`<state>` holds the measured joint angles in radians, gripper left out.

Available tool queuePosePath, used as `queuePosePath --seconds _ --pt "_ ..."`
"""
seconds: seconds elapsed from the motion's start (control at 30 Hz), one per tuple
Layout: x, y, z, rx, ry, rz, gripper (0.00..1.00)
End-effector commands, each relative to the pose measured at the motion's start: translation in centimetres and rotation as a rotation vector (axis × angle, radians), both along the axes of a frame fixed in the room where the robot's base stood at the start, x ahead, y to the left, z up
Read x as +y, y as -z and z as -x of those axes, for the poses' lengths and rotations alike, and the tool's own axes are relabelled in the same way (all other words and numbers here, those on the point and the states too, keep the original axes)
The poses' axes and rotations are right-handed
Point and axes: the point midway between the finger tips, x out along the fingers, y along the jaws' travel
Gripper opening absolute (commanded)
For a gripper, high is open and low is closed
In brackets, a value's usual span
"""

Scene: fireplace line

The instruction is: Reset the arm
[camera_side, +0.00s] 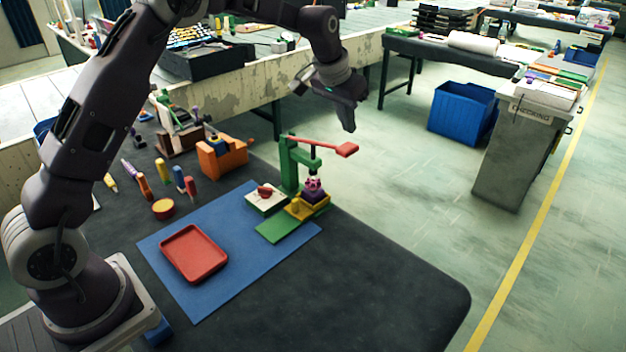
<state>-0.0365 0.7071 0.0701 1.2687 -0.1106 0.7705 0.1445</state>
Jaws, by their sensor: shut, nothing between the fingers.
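My gripper (348,122) is at the end of my raised arm, high above the far right side of the dark work table (390,285). It points down and is shut and empty, apart from everything on the table. Below and left of it in the picture stands a green press (289,165) with a red lever (325,145). A purple piece (314,190) sits under the press on a yellow base (305,209).
A red tray (194,253) lies on a blue mat (170,272). A white block with a red piece (265,197) sits beside the press. An orange holder (222,157) and several coloured tools stand behind. The table's front right is clear.

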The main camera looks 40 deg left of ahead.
Motion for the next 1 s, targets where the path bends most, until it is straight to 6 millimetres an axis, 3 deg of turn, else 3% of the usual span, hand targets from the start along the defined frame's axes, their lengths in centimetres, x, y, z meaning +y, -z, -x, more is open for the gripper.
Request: queuePosePath --seconds 0.2,0.5,0.57,0.63,0.73,0.83,0.9,1.0 --pt "0.0 -2.5 0.0 -0.001 0.0 -0.001 0.0" --pt "0.0 -2.8 0.0 0.0 0.0 0.0 0.0" --pt "-0.1 -3.4 0.5 -0.003 -0.001 0.001 0.0" --pt "-0.3 -5.4 2.3 -0.011 -0.003 0.006 0.0" --pt "-1.1 -10.0 8.0 -0.028 -0.008 0.017 0.0" --pt "-2.0 -13.5 16.1 -0.045 -0.008 0.024 0.0" --pt "-2.6 -14.6 22.3 -0.056 -0.005 0.026 0.0" --pt "-3.2 -14.0 30.7 -0.072 -0.002 0.021 0.0"
